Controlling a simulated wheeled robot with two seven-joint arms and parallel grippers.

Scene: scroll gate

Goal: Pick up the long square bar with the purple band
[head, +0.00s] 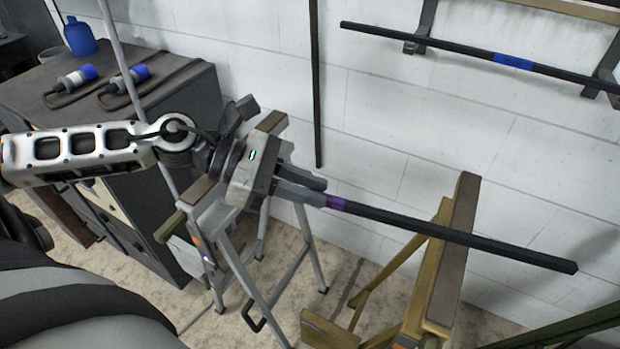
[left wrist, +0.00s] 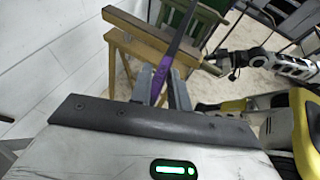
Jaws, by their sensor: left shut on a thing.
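The long dark square bar (head: 460,236) with the purple band (head: 335,203) extends to the right from my left gripper (head: 318,193). My left gripper is shut on this bar close beside the purple band. In the left wrist view the purple band (left wrist: 161,76) shows between the fingers (left wrist: 160,95), and the bar runs away toward the top. In the head view the bar crosses over the wooden trestle top; I cannot tell whether it touches. My right gripper (left wrist: 222,61) shows small and dark in the left wrist view; its jaw state is unclear.
A metal-legged trestle (head: 309,245) stands below my left gripper, and a wooden trestle (head: 450,250) stands to its right. A bar with a blue band (head: 512,61) rests on wall brackets. A dark cabinet (head: 190,105) at left carries two blue-ended plugs and a blue bottle (head: 79,37).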

